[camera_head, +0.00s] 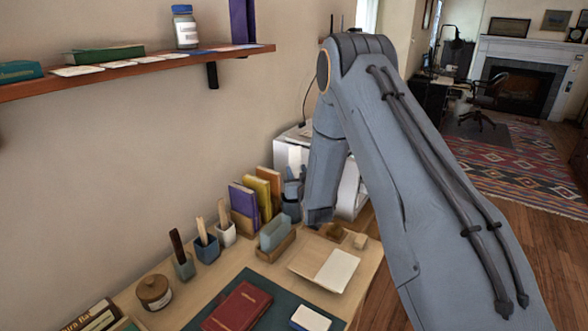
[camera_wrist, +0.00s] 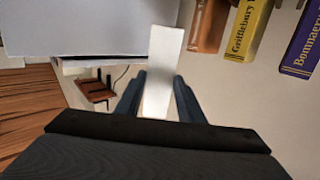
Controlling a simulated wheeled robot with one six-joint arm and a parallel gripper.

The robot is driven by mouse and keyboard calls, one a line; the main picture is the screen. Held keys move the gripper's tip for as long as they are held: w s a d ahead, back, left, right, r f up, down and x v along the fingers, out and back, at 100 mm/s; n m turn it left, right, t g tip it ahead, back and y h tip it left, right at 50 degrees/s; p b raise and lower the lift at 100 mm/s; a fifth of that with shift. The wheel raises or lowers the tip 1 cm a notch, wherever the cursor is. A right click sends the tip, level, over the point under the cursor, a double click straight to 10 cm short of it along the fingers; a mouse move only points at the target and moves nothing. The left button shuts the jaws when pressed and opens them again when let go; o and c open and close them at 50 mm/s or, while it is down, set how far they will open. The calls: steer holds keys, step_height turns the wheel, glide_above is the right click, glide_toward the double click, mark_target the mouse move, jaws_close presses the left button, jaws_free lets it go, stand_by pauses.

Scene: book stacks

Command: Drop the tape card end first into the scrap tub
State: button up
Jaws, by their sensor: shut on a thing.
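My gripper (camera_wrist: 158,90) shows in the wrist view with its two dark blue fingers closed on a long, plain white strip, which looks like the tape card (camera_wrist: 163,55). The strip sticks out past the fingertips. In the head view my gripper (camera_head: 293,185) is small and partly hidden beside my wrist, near the back of the desk by the upright books. A blue-grey container (camera_head: 291,209) stands below it; I cannot tell for sure that it is the scrap tub. No tub shows clearly in the wrist view.
Upright books (camera_head: 243,205) stand left of the gripper. Small pots with sticks, such as a blue pot (camera_head: 207,249), line the desk's wall side. A pale box (camera_head: 350,190) stands behind my arm. A wall shelf (camera_head: 140,68) hangs above. A red book (camera_head: 238,308) lies in front.

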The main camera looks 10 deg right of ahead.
steer(key=shift+a, duration=0.55)
step_height(320, 180, down, 10)
steer(key=b, duration=0.6)
steer(key=shift+r+b, duration=0.2)
steer(key=shift+b, duration=0.15)
steer(key=shift+s+d, duration=0.1)
steer(key=o, duration=1.1)
steer(key=shift+r, duration=0.1)
steer(key=shift+r+p, duration=2.5)
steer(key=shift+r, duration=2.4)
